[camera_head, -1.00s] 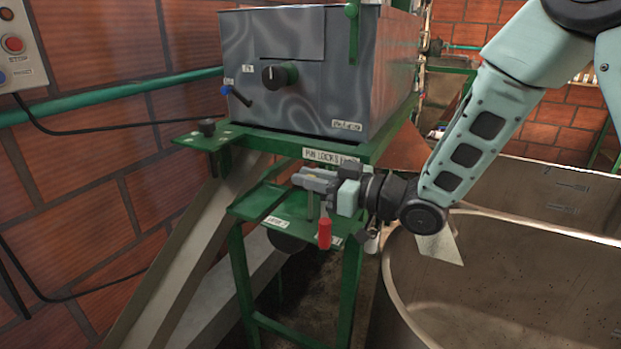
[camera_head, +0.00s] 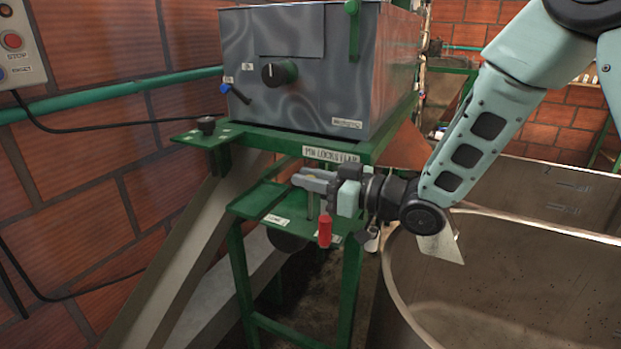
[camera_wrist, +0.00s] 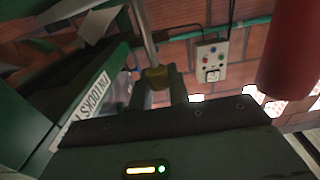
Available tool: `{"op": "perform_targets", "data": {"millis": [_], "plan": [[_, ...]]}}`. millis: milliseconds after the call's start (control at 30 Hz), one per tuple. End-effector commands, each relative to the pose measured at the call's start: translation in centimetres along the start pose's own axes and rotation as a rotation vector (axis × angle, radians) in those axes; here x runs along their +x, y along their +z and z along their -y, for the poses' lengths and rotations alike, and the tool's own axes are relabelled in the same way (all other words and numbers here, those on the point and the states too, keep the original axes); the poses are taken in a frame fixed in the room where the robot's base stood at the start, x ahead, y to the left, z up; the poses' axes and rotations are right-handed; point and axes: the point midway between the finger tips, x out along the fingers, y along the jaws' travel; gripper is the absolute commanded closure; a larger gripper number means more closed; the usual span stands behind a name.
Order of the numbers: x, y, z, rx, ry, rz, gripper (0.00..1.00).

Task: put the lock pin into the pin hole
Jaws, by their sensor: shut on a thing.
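My gripper (camera_head: 312,181) is in front of the green frame, just below the label "PIN LOCKS FLAP" (camera_head: 331,155). In the wrist view its two fingers (camera_wrist: 159,90) are closed about a small brass-coloured piece (camera_wrist: 156,76) with a steel rod (camera_wrist: 147,35) running from it; I take this to be the lock pin. In the head view a thin tan peg (camera_head: 310,206) shows below the fingers. A red grip (camera_head: 324,231) hangs under the gripper, and a red cylinder (camera_wrist: 290,50) shows at the right of the wrist view. I cannot make out the pin hole.
A grey metal housing (camera_head: 290,95) with a black knob (camera_head: 274,74) stands above. A small green table (camera_head: 265,203) is under my gripper. A large metal tank (camera_head: 520,270) fills the right. A button panel (camera_wrist: 211,61) is on the brick wall.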

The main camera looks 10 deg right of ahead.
Motion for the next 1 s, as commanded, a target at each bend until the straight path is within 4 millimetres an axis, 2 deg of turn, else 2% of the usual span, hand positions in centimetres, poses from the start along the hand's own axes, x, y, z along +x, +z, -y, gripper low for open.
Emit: {"op": "perform_targets", "data": {"millis": [667,700,800,1000], "plan": [[0.0,1.8,0.1,0.001,-0.002,0.001,1.00],[0.0,1.8,0.1,0.001,-0.002,0.001,0.79],[0.0,1.7,0.1,0.000,-0.002,0.001,0.57],[0.0,1.7,0.1,0.000,-0.002,0.001,0.57]]}}
